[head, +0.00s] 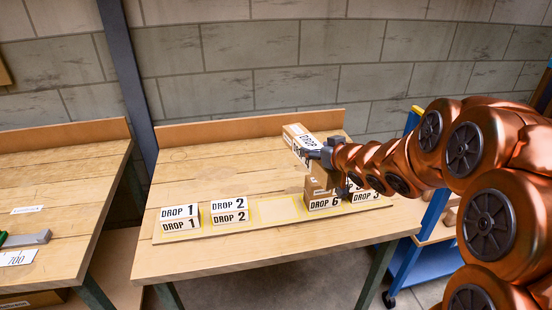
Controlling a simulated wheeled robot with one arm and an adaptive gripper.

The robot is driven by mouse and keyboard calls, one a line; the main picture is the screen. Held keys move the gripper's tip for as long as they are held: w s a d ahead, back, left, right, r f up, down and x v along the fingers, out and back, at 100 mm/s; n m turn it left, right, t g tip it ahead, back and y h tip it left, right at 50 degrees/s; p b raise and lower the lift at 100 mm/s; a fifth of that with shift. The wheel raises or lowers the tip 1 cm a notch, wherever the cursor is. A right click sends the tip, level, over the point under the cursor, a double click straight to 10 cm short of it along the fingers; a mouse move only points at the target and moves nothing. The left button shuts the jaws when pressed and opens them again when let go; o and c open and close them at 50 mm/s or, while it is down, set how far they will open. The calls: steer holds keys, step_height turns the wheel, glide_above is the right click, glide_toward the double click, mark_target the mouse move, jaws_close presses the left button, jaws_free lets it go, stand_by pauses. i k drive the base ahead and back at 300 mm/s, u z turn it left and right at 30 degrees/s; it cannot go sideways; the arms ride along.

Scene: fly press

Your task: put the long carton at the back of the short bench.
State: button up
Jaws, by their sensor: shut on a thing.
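A long tan carton (299,145) with a white label reading DROP is in my gripper (318,154), near the back right of the middle bench (200,172). My gripper is shut on its right side. The carton's end points toward the camera, and its far part runs toward the bench's back board. I cannot tell whether its underside touches the bench. My gripper and wrist hide part of it and the cartons below.
The back left of the bench is clear. A blue post (128,80) rises behind its left end.

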mark_target(215, 171)
steer(key=i, duration=1.05)
steer(key=u, duration=1.85)
